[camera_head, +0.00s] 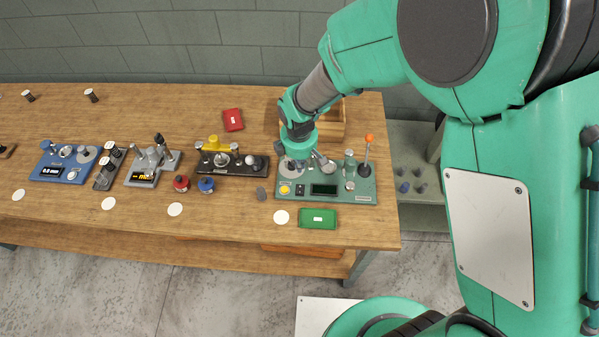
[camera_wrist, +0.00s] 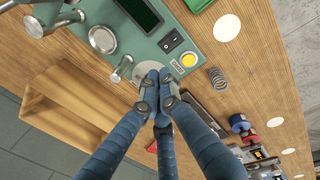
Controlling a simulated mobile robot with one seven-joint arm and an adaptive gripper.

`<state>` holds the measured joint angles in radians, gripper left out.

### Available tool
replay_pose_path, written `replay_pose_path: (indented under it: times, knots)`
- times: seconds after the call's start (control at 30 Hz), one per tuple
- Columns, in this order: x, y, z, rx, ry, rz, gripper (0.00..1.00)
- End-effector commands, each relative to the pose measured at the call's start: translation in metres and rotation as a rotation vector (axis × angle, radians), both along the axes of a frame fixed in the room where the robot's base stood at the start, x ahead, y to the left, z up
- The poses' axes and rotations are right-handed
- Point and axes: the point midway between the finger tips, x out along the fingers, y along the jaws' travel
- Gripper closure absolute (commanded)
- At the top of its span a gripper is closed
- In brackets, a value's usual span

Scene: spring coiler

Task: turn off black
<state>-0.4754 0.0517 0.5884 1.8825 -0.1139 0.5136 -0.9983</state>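The green spring coiler (camera_head: 343,193) stands at the right end of the bench. It bears a black rocker switch (camera_head: 300,190), which also shows in the wrist view (camera_wrist: 171,41), beside a yellow button (camera_wrist: 188,60) and a dark display (camera_wrist: 141,12). A black machine (camera_head: 232,168) stands to its left. My gripper (camera_wrist: 152,72) has its blue fingers drawn together, with the tips over the coiler's edge near the yellow button. I see nothing between them. In the head view my arm hides the fingertips. Whether the tips touch the coiler, and the switch's position, I cannot tell.
A loose spring (camera_wrist: 217,78) lies beside the coiler. A green tray (camera_head: 318,225) lies in front and a wooden box (camera_head: 331,124) stands behind. Red and blue spools (camera_head: 181,183) and grey and blue machines (camera_head: 66,169) stand further left. The bench's front strip is mostly clear.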

Motion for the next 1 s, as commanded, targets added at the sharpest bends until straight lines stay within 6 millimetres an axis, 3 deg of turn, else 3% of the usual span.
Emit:
replay_pose_path:
  times: [0.1, 0.33, 1.0]
  knots:
    - [0.003, 0.0, 0.02, 0.001, -0.002, 0.0, 1.0]
    - [0.005, 0.0, 0.039, 0.0, 0.0, 0.001, 1.0]
    - [0.005, 0.0, 0.042, 0.0, -0.001, 0.0, 1.0]
